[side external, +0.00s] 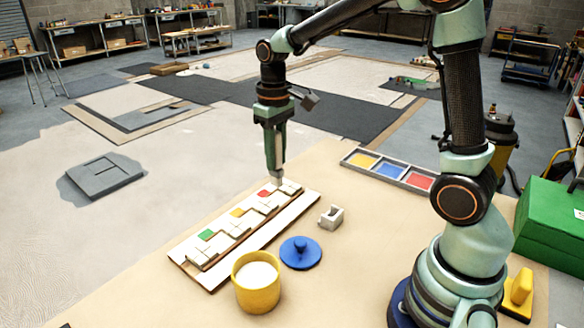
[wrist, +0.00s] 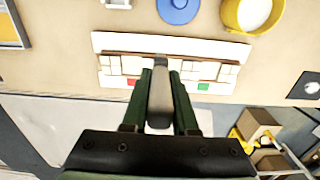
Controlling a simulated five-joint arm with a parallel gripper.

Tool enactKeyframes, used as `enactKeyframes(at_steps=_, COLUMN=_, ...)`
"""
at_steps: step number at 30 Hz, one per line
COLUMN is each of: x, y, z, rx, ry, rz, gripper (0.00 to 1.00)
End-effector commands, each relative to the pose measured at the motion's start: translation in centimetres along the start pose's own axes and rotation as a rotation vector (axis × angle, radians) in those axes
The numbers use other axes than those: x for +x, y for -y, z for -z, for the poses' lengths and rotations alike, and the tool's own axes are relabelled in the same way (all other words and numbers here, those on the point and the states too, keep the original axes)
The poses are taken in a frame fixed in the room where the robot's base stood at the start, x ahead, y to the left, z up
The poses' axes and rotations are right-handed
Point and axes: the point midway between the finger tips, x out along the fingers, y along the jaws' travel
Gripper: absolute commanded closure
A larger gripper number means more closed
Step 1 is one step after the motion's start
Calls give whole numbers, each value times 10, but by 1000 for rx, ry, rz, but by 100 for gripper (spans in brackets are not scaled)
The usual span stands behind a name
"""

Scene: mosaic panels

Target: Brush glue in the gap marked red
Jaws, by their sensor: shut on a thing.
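My gripper (side external: 274,160) is shut on a brush with a pale handle, held between both fingers in the wrist view (wrist: 160,100). The brush (side external: 279,180) points down over the far end of the mosaic panel, close to the red mark (side external: 264,193). I cannot tell whether its tip touches. The panel (side external: 189,261) has pale tiles with gaps and red, yellow (side external: 237,212) and green (side external: 206,235) marks. In the wrist view the red mark (wrist: 131,82) is left of the brush; the brush and fingers hide the panel's middle. A yellow pot (side external: 256,295) holds white glue.
A blue lid (side external: 300,254) lies beside the pot. A small grey notched block (side external: 331,216) stands right of the panel. A tray (side external: 388,171) with yellow, blue and red compartments lies behind. A green box (side external: 550,222) is at right.

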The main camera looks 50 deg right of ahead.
Motion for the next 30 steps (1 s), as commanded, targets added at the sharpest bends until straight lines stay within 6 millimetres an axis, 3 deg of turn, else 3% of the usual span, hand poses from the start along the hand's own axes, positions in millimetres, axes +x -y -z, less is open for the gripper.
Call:
enactKeyframes(at_steps=6, x=14, y=-34, z=54, rx=21, ry=4, rz=0, gripper=100)
enactKeyframes(at_steps=12, x=25, y=-54, z=81, rx=29, ry=2, rz=0, gripper=100)
enactKeyframes(at_steps=22, x=35, y=-62, z=90, rx=31, ry=1, rz=0, gripper=100)
enactKeyframes(at_steps=30, x=58, y=-62, z=89, rx=31, ry=2, rz=0, gripper=100)
